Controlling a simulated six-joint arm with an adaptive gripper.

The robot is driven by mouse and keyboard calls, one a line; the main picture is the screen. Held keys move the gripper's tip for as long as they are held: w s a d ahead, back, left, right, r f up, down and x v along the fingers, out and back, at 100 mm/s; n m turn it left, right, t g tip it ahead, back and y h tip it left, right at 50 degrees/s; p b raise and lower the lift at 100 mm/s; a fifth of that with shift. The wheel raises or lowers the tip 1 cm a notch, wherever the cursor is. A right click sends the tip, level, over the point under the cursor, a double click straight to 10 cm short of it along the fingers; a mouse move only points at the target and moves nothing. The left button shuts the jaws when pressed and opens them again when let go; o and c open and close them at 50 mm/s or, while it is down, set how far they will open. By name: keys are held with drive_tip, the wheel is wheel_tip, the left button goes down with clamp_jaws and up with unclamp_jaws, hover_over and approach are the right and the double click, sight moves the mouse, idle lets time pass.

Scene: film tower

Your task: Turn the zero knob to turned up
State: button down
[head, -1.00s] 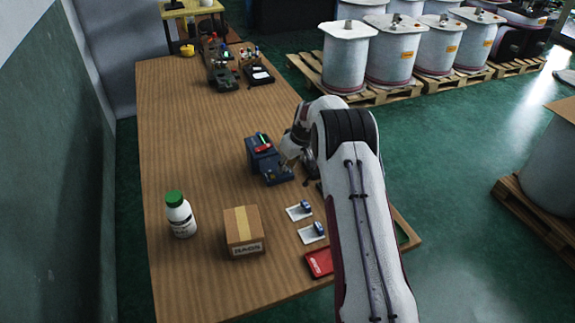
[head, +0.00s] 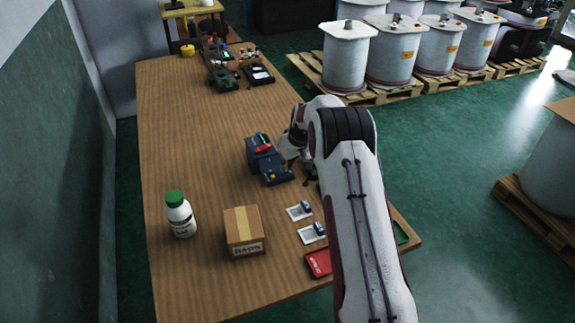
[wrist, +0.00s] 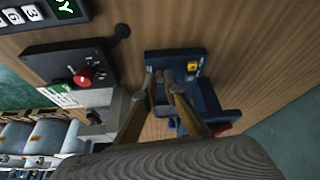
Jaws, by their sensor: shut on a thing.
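A dark blue device (head: 268,165) stands on the wooden table, with red and green items on its upper part. In the wrist view the blue device (wrist: 208,100) shows a small yellow part (wrist: 192,66) on its face. My gripper (wrist: 168,78) reaches in at the face of this device, beside the yellow part. Its two fingers are close together on a small part, which I take for the zero knob; the fingers mostly hide it, so its turn position cannot be read. In the head view my gripper (head: 286,168) is at the device's right side, partly hidden by my arm.
A dark panel with a red knob (wrist: 82,75) is left of my fingers in the wrist view. In the head view, a cardboard box (head: 243,231), a green-capped bottle (head: 180,215), white cards (head: 299,212) and a red item (head: 318,263) lie nearer.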

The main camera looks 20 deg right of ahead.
drive_tip(key=shift+a, duration=0.1)
drive_tip(key=shift+a+m+h, duration=0.15)
drive_tip(key=shift+m+h, duration=0.65)
drive_tip(key=shift+m, duration=1.4)
drive_tip(key=shift+a+m+g+h, duration=0.1)
drive_tip(key=shift+m+g+h, duration=0.2)
drive_tip(key=shift+m, duration=0.75)
drive_tip(key=shift+a+m+g+h, duration=0.1)
drive_tip(key=shift+m+h, duration=0.3)
drive_tip(key=shift+m, duration=0.65)
drive_tip(key=shift+f+m, duration=0.1)
drive_tip(key=shift+m, duration=0.3)
drive_tip(key=c, duration=2.1)
unclamp_jaws()
drive_tip(key=shift+w+r+n, duration=0.1)
drive_tip(key=shift+r+n, duration=0.1)
drive_tip(key=shift+n, duration=0.1)
drive_tip(key=shift+d+f+n+t+y, duration=0.15)
drive_tip(key=shift+n+t+y, duration=0.2)
drive_tip(key=shift+n, duration=0.85)
drive_tip(key=shift+d+r+n+t+y, duration=0.15)
drive_tip(key=shift+n+y, duration=0.3)
drive_tip(key=shift+n, duration=0.75)
